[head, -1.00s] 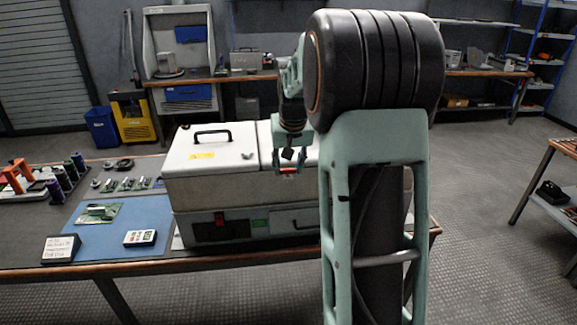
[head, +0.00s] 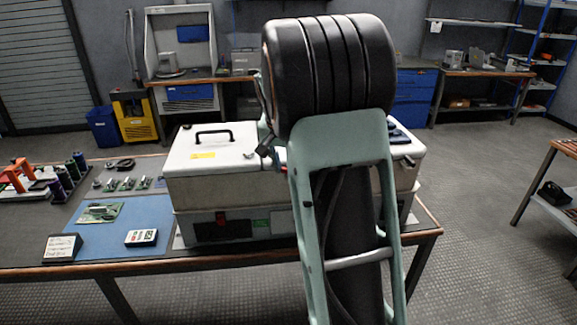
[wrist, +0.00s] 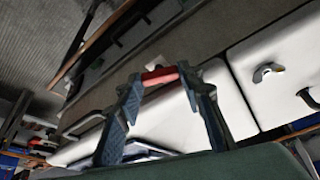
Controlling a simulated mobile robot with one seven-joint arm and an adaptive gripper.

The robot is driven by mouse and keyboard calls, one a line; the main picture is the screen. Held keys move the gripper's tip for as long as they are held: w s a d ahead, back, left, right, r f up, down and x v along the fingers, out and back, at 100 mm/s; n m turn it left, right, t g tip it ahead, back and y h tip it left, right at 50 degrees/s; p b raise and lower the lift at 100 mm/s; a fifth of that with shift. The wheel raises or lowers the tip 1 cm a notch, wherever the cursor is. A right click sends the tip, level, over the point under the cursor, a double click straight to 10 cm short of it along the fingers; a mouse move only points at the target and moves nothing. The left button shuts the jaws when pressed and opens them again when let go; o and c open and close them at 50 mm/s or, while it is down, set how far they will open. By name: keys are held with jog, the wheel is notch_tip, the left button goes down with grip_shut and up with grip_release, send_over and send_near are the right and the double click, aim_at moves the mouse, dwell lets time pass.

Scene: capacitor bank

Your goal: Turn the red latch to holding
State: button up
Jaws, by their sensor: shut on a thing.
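A red latch (wrist: 160,75) shows as a short red bar in the wrist view, between my two fingertips. My gripper (wrist: 162,79) is shut on it, with a blue-grey finger at each end. Behind it are the pale lids and front wall of the box. In the head view the white box (head: 225,187) stands on the table, and my arm covers much of its right half. There my gripper is mostly hidden behind my arm, near the front edge of the lid. The head view does not clearly show the latch or its angle.
A black handle (head: 213,135) stands up from the left lid. A red switch (head: 221,216) and a green label (head: 261,223) are on the lower front. A blue mat (head: 90,236) with a circuit board and small boxes lies left.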

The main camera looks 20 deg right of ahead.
jog(key=o, duration=1.2)
jog(key=shift+c, duration=0.2)
jog(key=v, duration=1.2)
jog(key=shift+c, duration=0.2)
